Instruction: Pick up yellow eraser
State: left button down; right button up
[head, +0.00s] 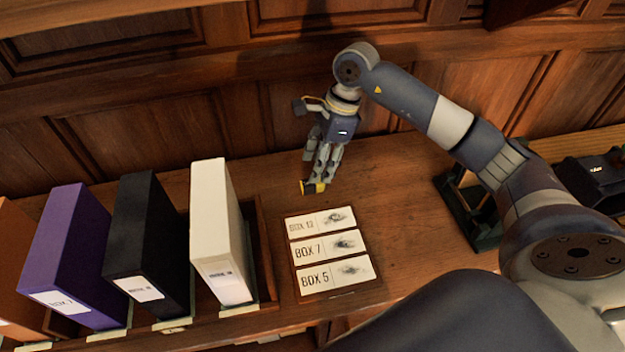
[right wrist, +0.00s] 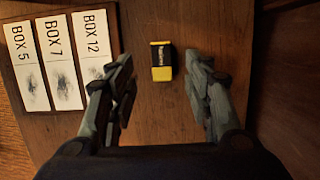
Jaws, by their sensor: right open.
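The yellow eraser (right wrist: 161,61) lies on the wooden desk and has a black sleeve with lettering. In the right wrist view it sits between and a little beyond the open fingertips, apart from both. In the head view the eraser (head: 313,187) shows just below the fingertips of my right gripper (head: 318,178), partly covered by them. My right gripper (right wrist: 158,72) is open and empty, pointing down over the eraser. My left gripper is not in view.
A board with cards reading BOX 12, BOX 7 and BOX 5 (head: 328,247) lies in front of the eraser. White (head: 216,225), black (head: 150,240) and purple (head: 68,250) binders stand at the left. A dark green stand (head: 470,222) is at the right. Wooden panelling rises behind.

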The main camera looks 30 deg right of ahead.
aim_at(312, 186)
jog(key=shift+a+f, duration=0.1)
jog(key=shift+f, duration=0.25)
jog(key=p+x, duration=0.1)
jog(key=x, duration=0.2)
jog(key=p+x, duration=0.1)
jog(key=shift+d+f+p, duration=0.2)
jog(key=shift+f+p, duration=0.15)
jog(key=shift+f, duration=0.1)
jog(key=shift+w+a+f, duration=0.1)
jog(key=shift+f, duration=0.2)
jog(key=shift+c, duration=0.8)
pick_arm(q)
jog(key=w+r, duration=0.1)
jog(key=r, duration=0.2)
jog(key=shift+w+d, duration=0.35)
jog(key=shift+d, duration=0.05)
pick_arm(e)
grip_shut()
